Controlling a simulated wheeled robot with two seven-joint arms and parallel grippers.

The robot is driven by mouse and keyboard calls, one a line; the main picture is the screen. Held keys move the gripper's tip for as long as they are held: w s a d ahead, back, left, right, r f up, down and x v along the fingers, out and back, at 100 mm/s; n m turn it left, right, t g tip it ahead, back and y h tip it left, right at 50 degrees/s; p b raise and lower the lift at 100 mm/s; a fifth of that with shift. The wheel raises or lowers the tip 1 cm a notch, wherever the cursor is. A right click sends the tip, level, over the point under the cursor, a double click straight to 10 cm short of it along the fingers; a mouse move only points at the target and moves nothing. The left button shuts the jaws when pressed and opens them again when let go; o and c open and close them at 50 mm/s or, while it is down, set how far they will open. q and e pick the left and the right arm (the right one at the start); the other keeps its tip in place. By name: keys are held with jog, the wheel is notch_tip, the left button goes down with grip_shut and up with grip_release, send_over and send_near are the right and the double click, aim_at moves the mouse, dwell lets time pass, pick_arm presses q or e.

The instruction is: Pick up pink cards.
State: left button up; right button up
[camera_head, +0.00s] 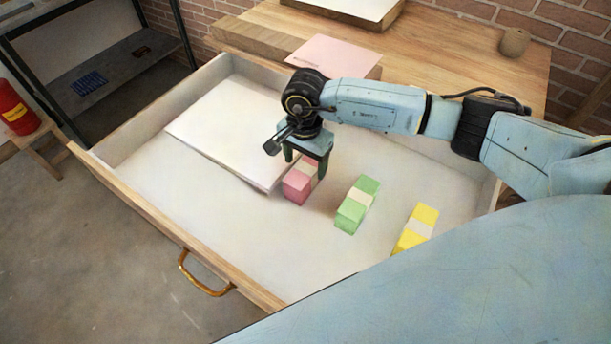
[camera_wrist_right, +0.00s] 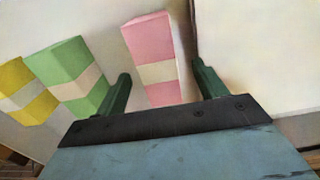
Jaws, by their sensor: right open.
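The pink cards (camera_head: 297,187) are a stack with a pale band, lying in the open drawer (camera_head: 236,262). They also show in the right wrist view (camera_wrist_right: 150,45), with the pale band across their middle. My right gripper (camera_head: 303,166) is over the pink cards and hides part of them in the head view. In the right wrist view its two green fingers (camera_wrist_right: 163,88) are apart, one on each side of the near end of the stack. I cannot tell how far above the cards the fingertips are. My left gripper is not in view.
Green cards (camera_head: 357,205) and yellow cards (camera_head: 416,228) lie to the right in the drawer. A white flat board or stack (camera_head: 222,133) lies close on the left of the pink cards. A pink sheet (camera_head: 333,54) lies on the wooden top behind. The drawer's front left floor is clear.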

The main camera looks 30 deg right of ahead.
aim_at(306, 168)
notch_tip(306, 168, down, 5)
jog(key=shift+s+d+f, duration=0.1)
jog(key=shift+f, duration=0.05)
jog(key=c, duration=1.3)
jog(key=shift+o, duration=0.2)
